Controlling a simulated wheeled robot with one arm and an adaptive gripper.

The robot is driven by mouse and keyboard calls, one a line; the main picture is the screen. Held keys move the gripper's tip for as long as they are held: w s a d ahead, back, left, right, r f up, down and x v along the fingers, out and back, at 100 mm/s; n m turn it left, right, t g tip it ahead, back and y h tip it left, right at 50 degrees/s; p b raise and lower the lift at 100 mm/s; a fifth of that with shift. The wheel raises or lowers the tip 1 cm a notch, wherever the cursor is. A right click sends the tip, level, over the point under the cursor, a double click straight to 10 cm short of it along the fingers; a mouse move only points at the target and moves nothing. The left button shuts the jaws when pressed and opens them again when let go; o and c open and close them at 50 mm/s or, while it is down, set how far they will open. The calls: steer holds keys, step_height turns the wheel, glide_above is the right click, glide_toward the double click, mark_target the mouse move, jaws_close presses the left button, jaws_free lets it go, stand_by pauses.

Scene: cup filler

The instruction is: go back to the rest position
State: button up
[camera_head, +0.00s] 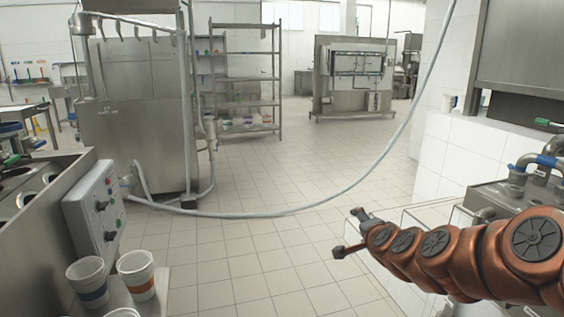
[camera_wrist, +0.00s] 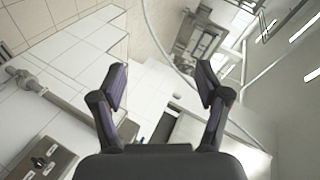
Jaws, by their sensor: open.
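My gripper (camera_head: 350,232) is at the end of my copper-coloured arm, which reaches in from the right edge of the head view. It hangs in free air above the tiled floor, beside the white tiled wall. In the wrist view my gripper (camera_wrist: 160,84) shows both dark fingers spread wide apart. Nothing is between the fingers, and they touch nothing that I can see.
A machine with a control panel (camera_head: 96,210) stands at the left, with white cups (camera_head: 136,274) on a ledge below it. A grey hose (camera_head: 300,208) hangs across the middle. A steel unit with pipes (camera_head: 500,195) is at the right. The tiled floor (camera_head: 270,250) between is clear.

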steer(key=s+a+r+n+g+y+p, duration=0.25)
steer(key=s+a+n+p, duration=0.2)
steer(key=s, duration=0.35)
steer(key=s+a+r+n+g+y+p, duration=0.1)
steer(key=s+a+r+n+g+p, duration=0.4)
steer(key=s, duration=0.3)
steer(key=s+d+r+n+g+h+p, duration=0.1)
steer(key=s+p, duration=0.3)
steer(key=s, duration=0.5)
steer(key=s+d+r+n+g+h+p, duration=0.1)
steer(key=s+d+r+g+p, duration=0.2)
steer(key=s, duration=0.7)
steer(key=s+d+r+n+g+h+p, duration=0.2)
steer(key=s+p, duration=0.4)
steer(key=s, duration=0.4)
steer(key=shift+s+d+r+g+p, duration=0.25)
steer(key=shift+d+r+g, duration=0.25)
steer(key=shift+r+g, duration=0.45)
